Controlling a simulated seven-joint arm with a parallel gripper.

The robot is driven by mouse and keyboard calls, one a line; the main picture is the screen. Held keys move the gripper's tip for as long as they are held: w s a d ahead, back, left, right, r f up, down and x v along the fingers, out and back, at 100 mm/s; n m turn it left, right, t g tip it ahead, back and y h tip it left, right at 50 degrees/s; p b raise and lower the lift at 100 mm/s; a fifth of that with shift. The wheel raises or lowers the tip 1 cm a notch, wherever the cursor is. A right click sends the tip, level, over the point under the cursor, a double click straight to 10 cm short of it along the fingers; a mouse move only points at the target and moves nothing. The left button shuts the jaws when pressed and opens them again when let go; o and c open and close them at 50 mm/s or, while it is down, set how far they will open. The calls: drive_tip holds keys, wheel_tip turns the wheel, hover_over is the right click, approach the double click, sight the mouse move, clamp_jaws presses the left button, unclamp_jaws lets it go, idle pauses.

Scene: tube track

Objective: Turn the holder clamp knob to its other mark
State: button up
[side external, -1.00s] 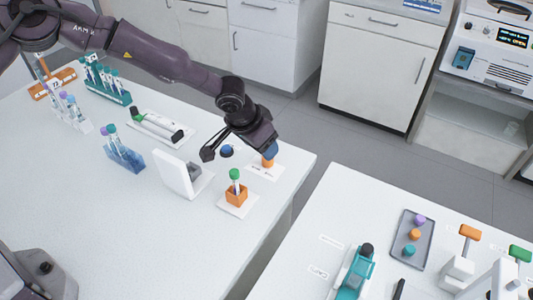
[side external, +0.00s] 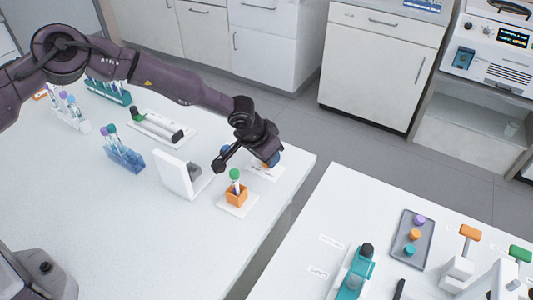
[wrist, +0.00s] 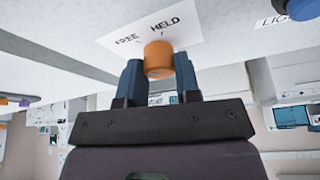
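The orange clamp knob (wrist: 158,60) sits at the edge of a white label plate (wrist: 185,27) marked FREE and HELD, with a short tick by each word. My gripper (wrist: 159,75) has its two blue fingers on either side of the knob, apparently touching it. In the side view my gripper (side external: 270,160) points down over the plate (side external: 264,175) and hides most of the knob. I cannot tell which tick the knob points to. An orange holder (side external: 236,198) with a green-capped tube (side external: 235,175) upright in it stands just in front.
A white upright panel (side external: 178,172) stands left of the holder. A blue rack (side external: 124,157) of tubes and a tray with a dark-ended device (side external: 158,127) lie further left. A blue round knob (wrist: 303,8) is near my gripper. The table's right edge is close.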

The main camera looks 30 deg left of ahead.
drive_tip(key=shift+m, duration=0.3)
drive_tip(key=m+h, duration=0.1)
drive_tip(key=m, duration=0.1)
drive_tip(key=shift+a+m, duration=0.1)
drive_tip(key=shift+m, duration=0.2)
drive_tip(key=m+g+h, duration=0.1)
drive_tip(key=m, duration=0.2)
drive_tip(key=shift+w+m, duration=0.1)
drive_tip(key=shift+m, duration=0.3)
drive_tip(key=m+g+h, duration=0.1)
drive_tip(key=m, duration=0.2)
drive_tip(key=shift+w+m+g, duration=0.1)
drive_tip(key=shift+m+g, duration=0.8)
drive_tip(key=shift+m, duration=1.1)
drive_tip(key=shift+a, duration=0.1)
drive_tip(key=o, duration=0.9)
